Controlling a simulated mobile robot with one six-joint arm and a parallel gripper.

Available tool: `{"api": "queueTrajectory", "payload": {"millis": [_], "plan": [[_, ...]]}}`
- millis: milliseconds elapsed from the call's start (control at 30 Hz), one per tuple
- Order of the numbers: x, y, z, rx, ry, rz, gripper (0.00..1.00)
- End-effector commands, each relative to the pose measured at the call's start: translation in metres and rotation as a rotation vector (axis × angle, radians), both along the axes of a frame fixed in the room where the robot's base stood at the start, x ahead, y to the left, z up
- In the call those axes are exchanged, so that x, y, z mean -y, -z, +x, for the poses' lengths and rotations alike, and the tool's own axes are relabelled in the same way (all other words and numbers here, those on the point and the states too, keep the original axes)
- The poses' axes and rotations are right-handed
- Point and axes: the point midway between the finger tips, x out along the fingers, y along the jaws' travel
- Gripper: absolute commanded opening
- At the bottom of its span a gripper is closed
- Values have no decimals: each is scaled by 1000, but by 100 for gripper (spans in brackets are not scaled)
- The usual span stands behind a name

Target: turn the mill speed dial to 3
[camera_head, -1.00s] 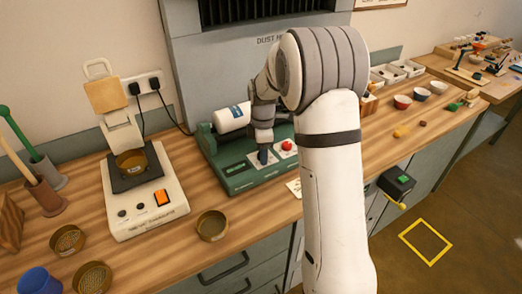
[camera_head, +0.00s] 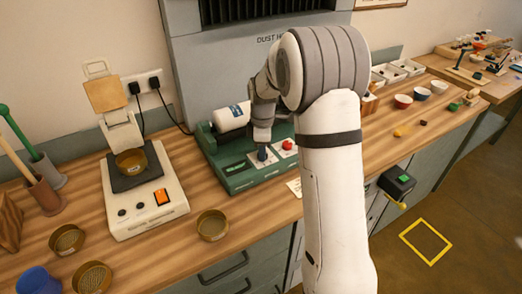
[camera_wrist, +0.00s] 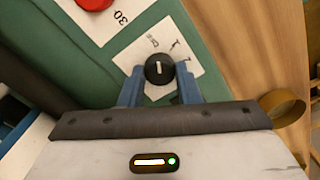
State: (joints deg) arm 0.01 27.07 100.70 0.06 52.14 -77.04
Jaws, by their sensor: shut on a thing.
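The mill speed dial (camera_wrist: 159,70) is a round black knob with a white pointer line, on a white plate (camera_wrist: 154,94) with dark markings in the wrist view. My gripper (camera_wrist: 160,80) has its two blue fingers on either side of the dial and is shut on it. The scale is partly covered by the knob and fingers, so I cannot read the setting. In the head view, my gripper (camera_head: 262,154) points down at the front of the green mill (camera_head: 240,180), and the dial is hidden there. A white jar (camera_head: 231,117) lies on the mill.
A red button (camera_head: 288,144) sits right of my gripper on the mill. Small bowls (camera_head: 403,101) stand at the right.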

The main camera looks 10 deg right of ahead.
Motion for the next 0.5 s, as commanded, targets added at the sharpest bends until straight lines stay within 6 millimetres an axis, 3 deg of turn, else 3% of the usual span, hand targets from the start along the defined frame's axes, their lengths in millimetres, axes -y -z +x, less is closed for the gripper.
{"api": "queueTrajectory", "payload": {"millis": [500], "plan": [[1, 3, -2, -7, 473, -3, 7]]}}
